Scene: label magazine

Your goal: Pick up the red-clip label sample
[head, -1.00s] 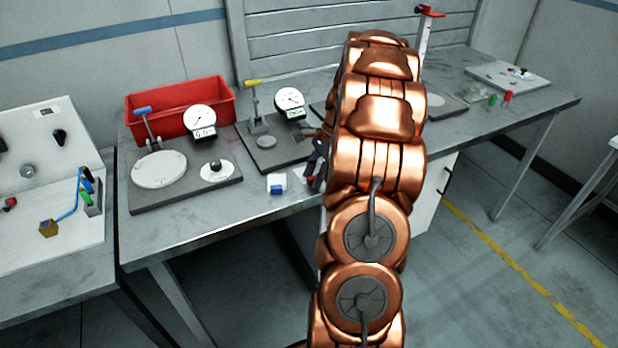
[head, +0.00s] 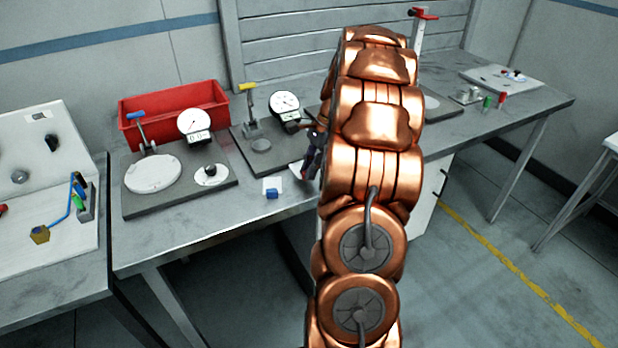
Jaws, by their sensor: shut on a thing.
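My gripper (head: 308,172) shows as a small dark shape at the left edge of my copper arm, above the front of the grey bench. It is shut on a white label piece (head: 296,170) that sticks out to its left. I take this piece for the red-clip label sample; its clip is hidden by the jaws and too small to make out. The blue-clip label sample (head: 272,190), a white piece with a blue clip, lies on the bench just left of and below my gripper, apart from it.
A gauge station with a blue-knobbed lever and round plate (head: 153,174) stands left, with a red bin (head: 175,104) behind. A yellow-knobbed gauge station (head: 262,146) stands behind my gripper. Green (head: 487,103) and red (head: 502,100) items stand at right. My arm hides mid-bench.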

